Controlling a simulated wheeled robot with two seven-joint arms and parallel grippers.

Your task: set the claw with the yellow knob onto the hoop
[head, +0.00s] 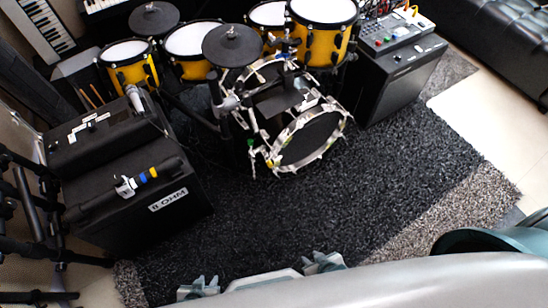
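The bass drum (311,141) stands on the dark rug, with a pale hoop (345,126) around its front head and metal claws along the rim. A green bit (268,162) shows at its left side. On the black box at left lies a dark bar with a silver piece (126,186), a blue bit (143,177) and a yellow bit (153,172). The yellow bit may be the claw's knob; it is too small to tell. My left gripper (199,286) and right gripper (322,262) are low at the bottom edge, far from both. Their finger openings are unclear.
The black box (180,222) stands at left beside dark stands (25,205). Yellow drums (130,75) and dark cymbals (233,45) surround the bass drum. A black cabinet (400,80) stands at right. The rug (330,215) in front of the drum is clear.

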